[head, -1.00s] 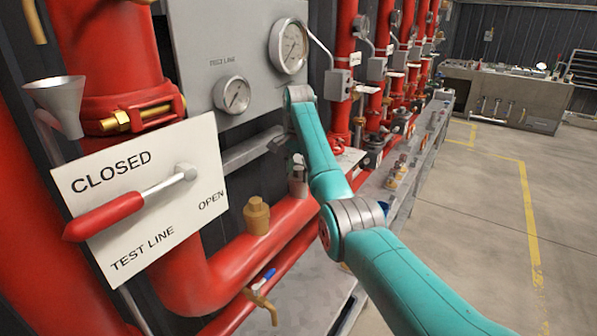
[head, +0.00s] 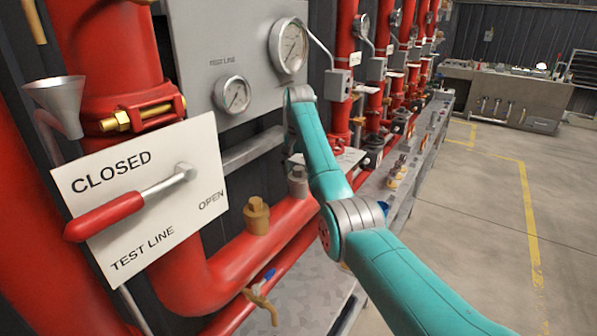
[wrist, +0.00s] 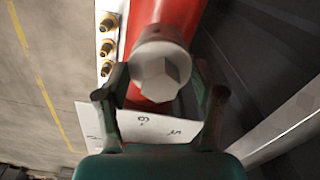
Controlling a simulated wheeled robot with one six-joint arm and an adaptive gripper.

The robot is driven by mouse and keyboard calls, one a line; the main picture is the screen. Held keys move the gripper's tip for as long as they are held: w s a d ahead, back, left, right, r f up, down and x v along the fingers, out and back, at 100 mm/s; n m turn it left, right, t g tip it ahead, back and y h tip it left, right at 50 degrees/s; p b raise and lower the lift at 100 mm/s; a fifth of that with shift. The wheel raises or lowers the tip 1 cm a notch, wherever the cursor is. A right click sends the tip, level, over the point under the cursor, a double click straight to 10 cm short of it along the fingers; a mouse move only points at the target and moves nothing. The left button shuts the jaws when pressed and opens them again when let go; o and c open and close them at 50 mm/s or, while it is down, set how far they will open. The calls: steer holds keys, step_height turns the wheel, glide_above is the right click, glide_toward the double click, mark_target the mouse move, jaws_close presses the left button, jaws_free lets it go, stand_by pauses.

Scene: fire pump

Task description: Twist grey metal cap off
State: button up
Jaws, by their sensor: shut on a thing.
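The grey metal cap (wrist: 163,72) has a faceted top and sits at the end of a red pipe (wrist: 170,14) in the wrist view. My gripper (wrist: 166,82) has one finger on each side of the cap and is shut on it. The exact contact of the right finger is hard to see. In the head view the grey cap (head: 298,181) stands on the red pipe, just left of my teal arm.
A brass cap (head: 256,215) stands on the same pipe, to the left. The test line lever (head: 120,212) and its sign are at the left. A pale card (wrist: 140,126) lies below the cap in the wrist view. The floor at the right is clear.

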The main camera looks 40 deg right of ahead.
steer(key=n, duration=0.3)
steer(key=shift+n, duration=0.3)
steer(key=shift+f+n, duration=0.1)
steer(key=shift+n, duration=1.2)
steer(key=shift+n, duration=0.6)
steer(key=o, duration=1.4)
steer(key=shift+n, duration=0.3)
steer(key=shift+c, duration=0.2)
